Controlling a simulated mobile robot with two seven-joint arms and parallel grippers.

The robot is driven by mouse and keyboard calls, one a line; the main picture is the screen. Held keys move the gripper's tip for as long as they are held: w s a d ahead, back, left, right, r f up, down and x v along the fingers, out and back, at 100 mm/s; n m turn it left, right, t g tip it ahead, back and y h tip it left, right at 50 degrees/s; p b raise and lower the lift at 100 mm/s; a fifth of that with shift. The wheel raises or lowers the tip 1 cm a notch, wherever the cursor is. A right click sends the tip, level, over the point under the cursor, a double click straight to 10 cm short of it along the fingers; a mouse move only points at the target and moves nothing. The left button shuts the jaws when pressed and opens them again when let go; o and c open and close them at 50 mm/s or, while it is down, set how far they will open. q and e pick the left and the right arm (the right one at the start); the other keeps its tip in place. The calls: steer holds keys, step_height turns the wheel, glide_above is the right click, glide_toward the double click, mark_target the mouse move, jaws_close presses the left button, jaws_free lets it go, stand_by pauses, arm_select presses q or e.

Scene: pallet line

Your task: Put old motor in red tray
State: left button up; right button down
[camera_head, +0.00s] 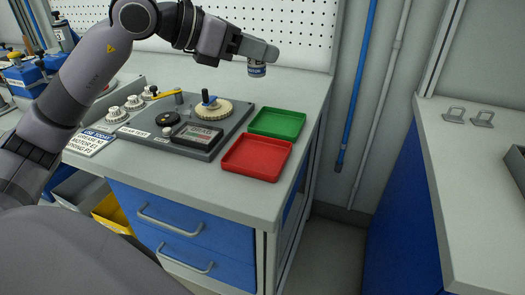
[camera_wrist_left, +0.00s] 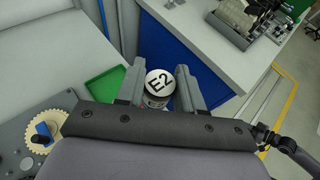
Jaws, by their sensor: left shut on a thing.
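The gripper is in the air above the back right of the workbench. The red tray (camera_head: 257,158) is empty and lies at the bench's right front, below and nearer than the motor. It does not show in the left wrist view. My right gripper is not in view.
An empty green tray (camera_head: 277,122) lies just behind the red tray. Left of them, a grey fixture plate (camera_head: 228,135) carries a cream gear (camera_head: 213,108) with a blue handle. A pegboard (camera_head: 290,25) stands behind. A gap separates this bench from another counter (camera_head: 470,170) at right.

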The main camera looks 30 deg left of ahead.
arm_select(q)
step_height(320, 180, down, 14)
steer(key=b, duration=0.3)
steer(key=shift+f, duration=0.15)
steer(key=shift+f+b, duration=0.35)
steer(key=shift+f, duration=1.9)
steer(key=shift+f, duration=0.2)
steer(key=o, duration=1.1)
steer(key=shift+c, duration=0.2)
steer(key=shift+r, duration=0.15)
